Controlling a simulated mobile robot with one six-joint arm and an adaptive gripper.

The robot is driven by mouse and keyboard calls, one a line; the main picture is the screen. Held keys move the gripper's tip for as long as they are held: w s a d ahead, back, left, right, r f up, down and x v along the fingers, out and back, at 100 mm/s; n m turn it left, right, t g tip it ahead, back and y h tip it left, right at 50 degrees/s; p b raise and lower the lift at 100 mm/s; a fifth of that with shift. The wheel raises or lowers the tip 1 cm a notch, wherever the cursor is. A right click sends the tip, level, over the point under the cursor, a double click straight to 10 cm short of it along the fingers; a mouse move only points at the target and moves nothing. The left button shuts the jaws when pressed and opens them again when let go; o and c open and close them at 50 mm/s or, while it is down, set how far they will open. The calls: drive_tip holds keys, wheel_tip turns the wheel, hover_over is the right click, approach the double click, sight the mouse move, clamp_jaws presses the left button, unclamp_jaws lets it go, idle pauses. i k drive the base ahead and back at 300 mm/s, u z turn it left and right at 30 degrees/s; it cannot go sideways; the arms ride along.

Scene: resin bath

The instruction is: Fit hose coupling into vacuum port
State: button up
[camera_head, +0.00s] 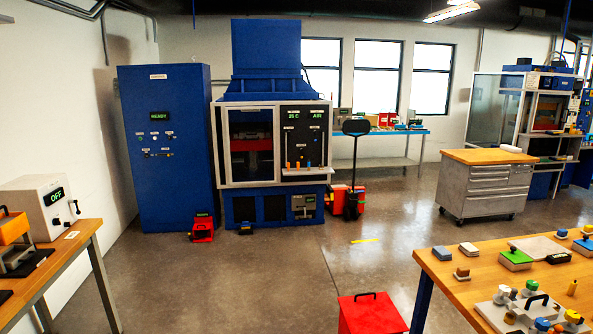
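My gripper is not in view. I cannot make out the hose coupling for certain. A white box (45,205) with a green "OFF" display stands on the wooden table at the left, with small dark knobs or fittings on its front. I cannot tell whether one of these is the vacuum port. The large blue machine (275,185) at the back has a dark window and a black panel reading "25 C" and "AIR", with small orange and blue fittings below. A white plate (497,318) with several coloured knobs lies on the right table.
The left table (66,262) and right table (447,277) flank open concrete floor (250,275). A red box (371,315) stands at the right table's left side. A blue cabinet (166,185) reads "READY". A grey drawer cart (486,186) stands at the right.

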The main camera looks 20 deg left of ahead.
sight(302, 135)
drive_tip(key=u, duration=0.4)
drive_tip(key=k, duration=1.1)
drive_tip(key=u, duration=0.55)
drive_tip(key=i, duration=4.15)
drive_tip(key=z, duration=0.1)
